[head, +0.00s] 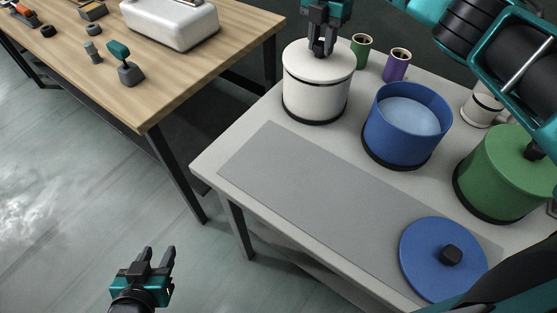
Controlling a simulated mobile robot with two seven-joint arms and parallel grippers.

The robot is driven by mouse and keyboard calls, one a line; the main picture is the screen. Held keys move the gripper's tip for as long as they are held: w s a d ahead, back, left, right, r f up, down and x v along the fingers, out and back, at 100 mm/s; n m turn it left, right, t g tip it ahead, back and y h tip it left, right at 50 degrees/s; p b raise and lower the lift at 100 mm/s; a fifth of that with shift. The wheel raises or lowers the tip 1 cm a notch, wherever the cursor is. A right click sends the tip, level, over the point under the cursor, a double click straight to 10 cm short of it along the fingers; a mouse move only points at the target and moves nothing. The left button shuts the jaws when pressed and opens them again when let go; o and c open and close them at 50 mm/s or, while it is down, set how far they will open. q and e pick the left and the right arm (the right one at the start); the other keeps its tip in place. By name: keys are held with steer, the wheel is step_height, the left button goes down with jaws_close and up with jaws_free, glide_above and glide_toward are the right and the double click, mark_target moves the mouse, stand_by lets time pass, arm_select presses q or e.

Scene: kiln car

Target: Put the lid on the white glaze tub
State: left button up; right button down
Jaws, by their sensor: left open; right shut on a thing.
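The white glaze tub (316,101) stands at the back left of the pale table. Its white lid (303,63) is over the tub's mouth, level and lined up with it. A thin dark line runs between lid and tub; I cannot tell whether it is a gap. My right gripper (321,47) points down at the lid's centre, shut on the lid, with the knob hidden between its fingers. My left gripper (153,262) is open and empty, low over the floor at the bottom left, away from the table.
An open blue tub (405,137) stands right of the white one, its blue lid (430,262) on the grey mat (320,190). A lidded green tub (500,180), green cup (361,52) and purple cup (397,66) stand nearby. A wooden bench (150,85) is at left.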

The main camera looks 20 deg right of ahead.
steer(key=shift+f, duration=0.6)
stand_by(0.4)
steer(key=c, duration=0.7)
jaws_free()
steer(key=shift+c, duration=0.2)
steer(key=shift+r+p, duration=0.4)
steer(key=shift+r, duration=3.6)
step_height(320, 180, up, 13)
